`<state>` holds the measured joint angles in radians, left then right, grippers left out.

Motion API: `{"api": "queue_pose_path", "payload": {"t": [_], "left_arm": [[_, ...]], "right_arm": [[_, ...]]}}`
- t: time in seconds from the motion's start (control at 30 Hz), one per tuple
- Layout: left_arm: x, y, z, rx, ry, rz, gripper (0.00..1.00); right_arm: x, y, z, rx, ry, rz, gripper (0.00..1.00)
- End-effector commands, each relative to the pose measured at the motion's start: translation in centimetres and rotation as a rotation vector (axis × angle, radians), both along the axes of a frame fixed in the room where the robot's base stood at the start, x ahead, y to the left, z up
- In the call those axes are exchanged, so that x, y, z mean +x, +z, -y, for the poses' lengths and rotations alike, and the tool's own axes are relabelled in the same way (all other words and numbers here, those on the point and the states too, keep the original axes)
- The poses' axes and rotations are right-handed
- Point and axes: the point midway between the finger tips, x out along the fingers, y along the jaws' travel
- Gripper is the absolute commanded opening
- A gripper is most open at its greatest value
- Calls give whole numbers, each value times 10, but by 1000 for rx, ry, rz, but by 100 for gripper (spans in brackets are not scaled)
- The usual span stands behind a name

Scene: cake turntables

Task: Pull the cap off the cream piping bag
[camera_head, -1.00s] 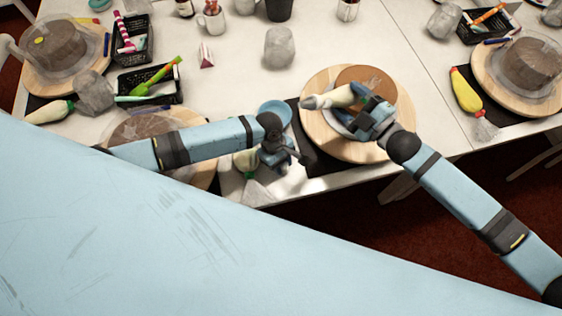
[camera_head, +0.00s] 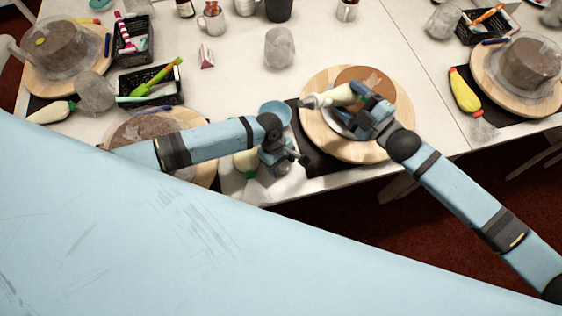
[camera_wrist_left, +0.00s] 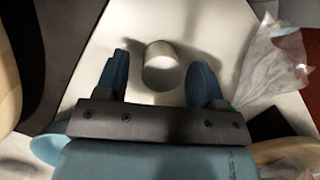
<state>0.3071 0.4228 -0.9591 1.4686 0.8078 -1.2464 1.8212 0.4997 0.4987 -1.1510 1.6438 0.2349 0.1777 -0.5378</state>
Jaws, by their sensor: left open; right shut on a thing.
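A cream piping bag (camera_head: 340,96) is gripped by my right gripper (camera_head: 364,110) above the turntable on the right; its greyish narrow end points left. Whether a cap sits on that end is too small to tell. My left gripper (camera_head: 294,158) is open near the table's front edge, left of that turntable. In the left wrist view, a small pale cylinder (camera_wrist_left: 160,66), which looks like a cap, stands on the white table between the spread blue fingers (camera_wrist_left: 160,78), with gaps on both sides.
The wooden turntable (camera_head: 318,137) rests on a black mat (camera_head: 318,160). A blue bowl (camera_head: 275,110) stands behind my left gripper. Another piping bag (camera_head: 245,162) lies partly hidden by my left arm.

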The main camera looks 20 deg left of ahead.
Motion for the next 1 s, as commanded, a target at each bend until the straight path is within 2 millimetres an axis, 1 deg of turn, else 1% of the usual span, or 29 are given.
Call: {"api": "queue_pose_path", "payload": {"t": [0.03, 0.1, 0.57, 0.7, 0.8, 1.0], "left_arm": [[0, 8, 0, 0, 0, 0, 62], [0, 12, 0, 0, 1, 0, 62], [0, 40, 0, 0, 0, 0, 62], [0, 51, 0, -1, 1, -1, 62], [0, 55, 0, 0, 1, -2, 62], [0, 54, 0, 0, 1, 0, 62]], "right_arm": [[0, 10, 0, 1, 0, 2, 56], [0, 16, 0, 1, 0, 1, 56], [0, 53, 0, 1, 0, 1, 56], [0, 62, 0, 1, 0, 1, 56], [0, 66, 0, 1, 0, 1, 56], [0, 65, 0, 1, 0, 1, 56]]}}
